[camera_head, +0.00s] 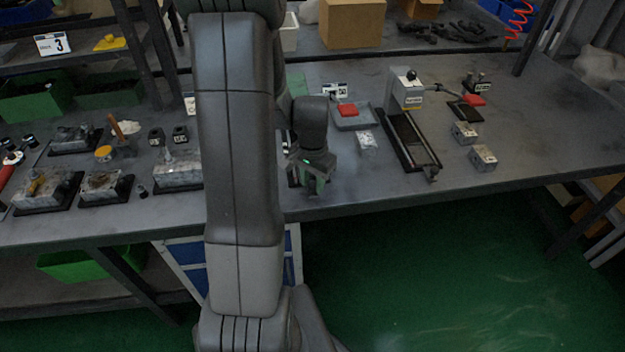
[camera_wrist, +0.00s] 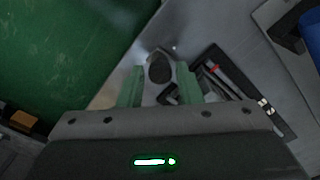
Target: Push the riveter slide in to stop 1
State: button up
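The riveter (camera_head: 407,92) stands on the right part of the bench in the head view, with a pale block body. Its dark slide rail (camera_head: 413,145) runs toward the front edge and ends in a small grey piece (camera_head: 431,173). My gripper (camera_head: 314,187) is left of the riveter, near the bench's front edge, clearly apart from it. In the wrist view, my gripper's green fingers (camera_wrist: 159,86) are spread apart. A dark rounded piece (camera_wrist: 159,68) shows between or beyond them; I cannot tell what it is or whether anything touches it.
A black holder with a red strip (camera_wrist: 238,88) lies beside the fingers. Bare bench (camera_head: 545,140) extends right; green floor lies in front.

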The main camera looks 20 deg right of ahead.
grip_shut()
jog(key=w+d, duration=0.1)
jog(key=w, duration=0.3)
jog(key=w+d, duration=0.1)
jog(key=w, duration=0.3)
jog(key=w+d, duration=0.1)
jog(key=w, duration=0.3)
jog(key=shift+o, duration=2)
grip_release()
notch_tip(320, 180, up, 14)
jog(key=shift+f, duration=0.15)
